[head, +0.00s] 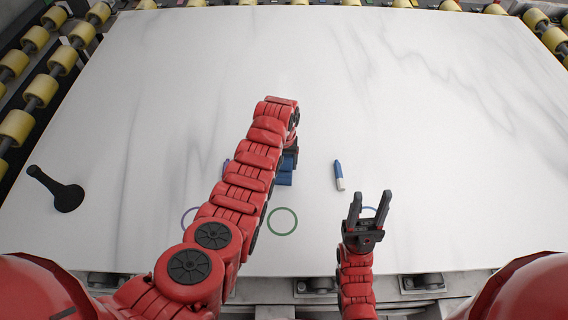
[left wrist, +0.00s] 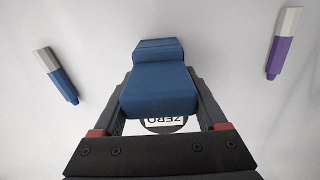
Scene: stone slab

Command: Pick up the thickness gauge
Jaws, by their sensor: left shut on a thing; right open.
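The thickness gauge (head: 286,178) is a blue, blocky thing on the white slab, partly hidden by my left arm in the head view. In the left wrist view the gauge (left wrist: 160,95) sits between the fingers, with a round white face marked ZERO showing below it. My left gripper (left wrist: 160,120) is shut on the gauge; in the head view this gripper (head: 291,155) is mostly hidden behind its wrist. I cannot tell whether the gauge touches the slab. My right gripper (head: 369,207) is open and empty over the slab's front part.
A blue-and-white marker (head: 339,175) lies right of the gauge. A purple-and-white marker (left wrist: 283,43) lies on its other side. A green ring (head: 282,235) marks the slab (head: 440,150). The slab's back is clear; rollers (head: 40,90) line its edges.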

